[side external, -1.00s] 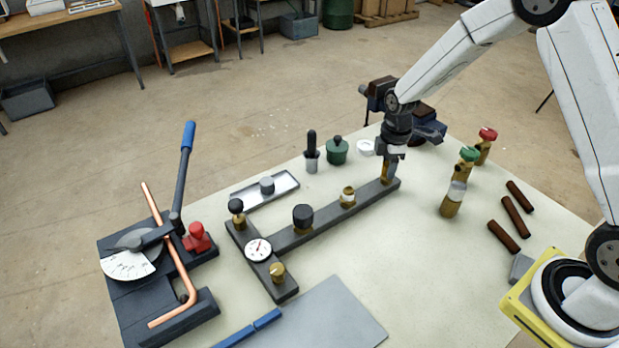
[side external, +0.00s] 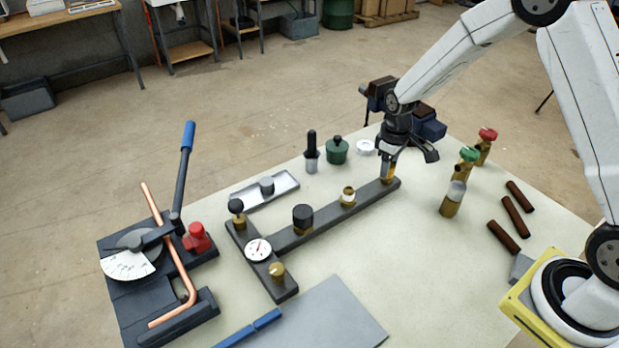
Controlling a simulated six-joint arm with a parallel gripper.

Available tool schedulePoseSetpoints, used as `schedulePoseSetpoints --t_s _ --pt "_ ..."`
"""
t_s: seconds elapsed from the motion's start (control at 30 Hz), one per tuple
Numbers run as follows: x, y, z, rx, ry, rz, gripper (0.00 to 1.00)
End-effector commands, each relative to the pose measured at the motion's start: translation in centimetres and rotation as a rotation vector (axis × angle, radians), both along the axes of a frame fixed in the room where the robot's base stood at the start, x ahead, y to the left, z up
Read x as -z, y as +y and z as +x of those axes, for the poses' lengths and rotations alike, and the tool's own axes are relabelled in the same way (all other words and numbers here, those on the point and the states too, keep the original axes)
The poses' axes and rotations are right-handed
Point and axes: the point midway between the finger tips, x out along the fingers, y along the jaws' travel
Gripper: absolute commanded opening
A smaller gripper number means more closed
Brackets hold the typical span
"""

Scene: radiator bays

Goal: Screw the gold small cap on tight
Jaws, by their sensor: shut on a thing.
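My gripper (side external: 389,172) points straight down over the far right end of the dark manifold bar (side external: 325,221). It is shut on the gold small cap (side external: 388,178), which sits at that end of the bar. Only a little gold shows below and between the fingers. The cap's thread and how far down it sits are hidden.
Along the bar stand a white-ringed brass fitting (side external: 348,196), a black cap (side external: 303,215), a dark knob (side external: 236,207), a gauge (side external: 258,248) and a brass knob (side external: 277,271). A pipe bender (side external: 150,265) is at left.

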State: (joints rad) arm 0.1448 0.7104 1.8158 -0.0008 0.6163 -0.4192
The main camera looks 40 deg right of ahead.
Motion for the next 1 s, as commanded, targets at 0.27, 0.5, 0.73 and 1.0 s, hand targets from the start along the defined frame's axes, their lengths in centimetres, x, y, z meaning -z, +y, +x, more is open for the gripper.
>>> schedulePoseSetpoints --t_s 0.27,0.5,0.73,1.0 --pt "0.02 0.02 0.02 0.213 0.000 0.000 0.00" --pt "0.02 0.02 0.02 0.307 0.000 0.000 0.00" --pt "0.02 0.02 0.02 0.306 0.000 0.000 0.53" --pt "0.01 0.00 0.01 0.305 0.000 0.000 0.68"
